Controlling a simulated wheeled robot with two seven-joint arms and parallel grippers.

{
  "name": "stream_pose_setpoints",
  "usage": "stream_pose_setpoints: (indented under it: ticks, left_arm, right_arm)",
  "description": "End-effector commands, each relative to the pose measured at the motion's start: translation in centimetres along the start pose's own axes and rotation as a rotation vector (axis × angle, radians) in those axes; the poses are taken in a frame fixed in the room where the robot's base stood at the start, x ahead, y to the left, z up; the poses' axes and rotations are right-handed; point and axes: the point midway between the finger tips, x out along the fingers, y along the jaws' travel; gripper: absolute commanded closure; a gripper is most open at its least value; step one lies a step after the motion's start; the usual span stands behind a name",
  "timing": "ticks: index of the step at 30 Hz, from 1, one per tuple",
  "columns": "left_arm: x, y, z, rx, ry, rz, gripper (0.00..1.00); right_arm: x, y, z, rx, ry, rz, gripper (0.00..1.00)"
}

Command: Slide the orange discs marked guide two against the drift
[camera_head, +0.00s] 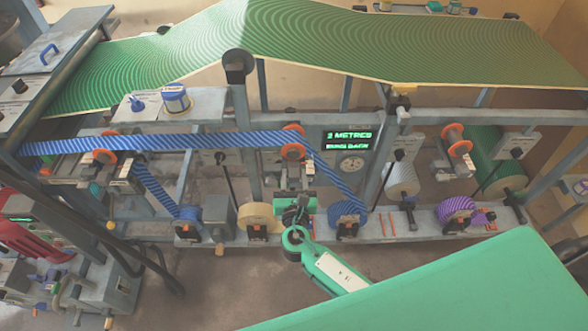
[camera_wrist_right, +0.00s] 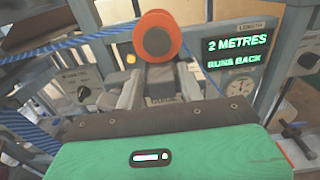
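A roller with orange end discs (camera_head: 293,142) sits mid-frame below the grey rail, with the blue striped web (camera_head: 215,141) running over it. The same orange disc (camera_wrist_right: 157,37) is large at the top of the right wrist view. More orange discs (camera_head: 105,156) are on the left roller, and others (camera_head: 457,140) are at the right. My right gripper (camera_head: 296,205) is below the middle roller, apart from its discs. In the wrist view its fingers (camera_wrist_right: 158,92) look spread, with a grey bracket beyond them. Guide labels are too small to read. My left gripper is not in view.
A display (camera_head: 348,140) reads "2 METRES" and "RUNS BACK", above a round dial (camera_head: 352,163). Reels of tape, including a cream reel (camera_head: 257,217) and a blue striped reel (camera_head: 347,212), flank my right gripper closely. A green patterned sheet (camera_head: 330,45) runs above.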

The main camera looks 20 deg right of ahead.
Motion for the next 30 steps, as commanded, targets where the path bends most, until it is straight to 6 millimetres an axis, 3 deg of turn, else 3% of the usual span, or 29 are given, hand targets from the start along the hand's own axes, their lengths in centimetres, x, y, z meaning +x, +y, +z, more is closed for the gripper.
stream_pose_setpoints:
  ticks: [6, 14, 15, 21, 26, 30]
  left_arm:
    - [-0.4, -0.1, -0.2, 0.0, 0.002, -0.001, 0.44]
    - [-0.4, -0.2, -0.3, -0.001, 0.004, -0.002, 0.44]
    - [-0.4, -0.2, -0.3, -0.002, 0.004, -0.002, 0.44]
    - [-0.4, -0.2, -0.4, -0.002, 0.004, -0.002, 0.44]
    - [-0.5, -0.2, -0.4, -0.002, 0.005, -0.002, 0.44]
    - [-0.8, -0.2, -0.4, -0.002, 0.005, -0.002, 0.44]
  right_arm:
    - [1.8, 0.0, 0.0, 0.001, 0.0, 0.001, 0.62]
    - [1.9, 0.0, -0.1, 0.001, 0.001, 0.001, 0.62]
    - [1.9, 0.0, 0.0, 0.001, 0.001, 0.0, 0.64]
    - [1.9, 0.0, 0.0, 0.001, 0.001, 0.0, 1.0]
    - [1.5, 0.0, -0.1, 0.001, 0.002, 0.001, 1.0]
    - [0.1, 0.0, 0.0, 0.0, 0.002, 0.0, 1.0]
